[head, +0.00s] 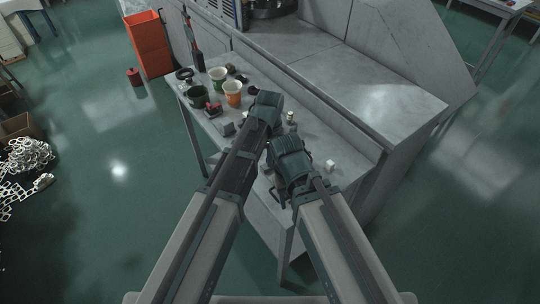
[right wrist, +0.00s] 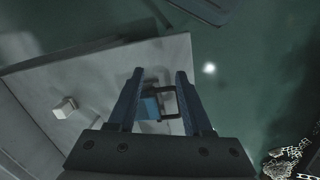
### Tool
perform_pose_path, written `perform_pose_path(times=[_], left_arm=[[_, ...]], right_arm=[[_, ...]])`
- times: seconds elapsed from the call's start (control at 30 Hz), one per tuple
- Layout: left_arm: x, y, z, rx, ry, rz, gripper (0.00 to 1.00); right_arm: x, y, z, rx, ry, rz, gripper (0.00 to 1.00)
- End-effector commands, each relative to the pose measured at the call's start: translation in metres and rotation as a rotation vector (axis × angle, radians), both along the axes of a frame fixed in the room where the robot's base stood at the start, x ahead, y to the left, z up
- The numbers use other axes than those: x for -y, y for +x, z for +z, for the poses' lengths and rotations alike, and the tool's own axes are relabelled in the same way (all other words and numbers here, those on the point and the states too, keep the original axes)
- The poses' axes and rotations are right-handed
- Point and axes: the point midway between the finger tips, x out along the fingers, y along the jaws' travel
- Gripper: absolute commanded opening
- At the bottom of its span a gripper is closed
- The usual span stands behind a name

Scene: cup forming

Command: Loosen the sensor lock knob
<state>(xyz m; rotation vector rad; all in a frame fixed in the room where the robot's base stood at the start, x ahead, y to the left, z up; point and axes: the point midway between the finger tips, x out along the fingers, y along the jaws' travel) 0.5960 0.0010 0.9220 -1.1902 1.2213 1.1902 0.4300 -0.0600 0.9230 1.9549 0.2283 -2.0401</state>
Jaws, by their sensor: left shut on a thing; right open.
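In the head view my left gripper (head: 268,106) is over the far half of the grey side table. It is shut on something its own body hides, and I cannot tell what. A small pale part (head: 291,117) stands just right of it; I cannot make out a lock knob for certain. My right gripper (head: 287,166) is over the nearer half of the table. In the right wrist view its two fingers (right wrist: 160,98) are apart. A small blue part (right wrist: 150,108) and a dark square loop (right wrist: 168,101) show between them; I cannot tell whether the fingers touch either.
A white cube (head: 331,166) lies right of my right gripper. The grey machine (head: 340,95) borders the table's right side.

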Motion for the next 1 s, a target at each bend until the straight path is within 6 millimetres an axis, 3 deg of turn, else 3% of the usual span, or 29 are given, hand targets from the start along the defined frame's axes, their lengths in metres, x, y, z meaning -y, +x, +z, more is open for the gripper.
perform_pose_path(times=[1.0], left_arm=[[0.0003, -0.0008, -0.0001, 0.000, 0.000, 0.915, 0.00]], right_arm=[[0.0000, 0.0000, -0.0001, 0.000, 0.000, 0.000, 0.50]])
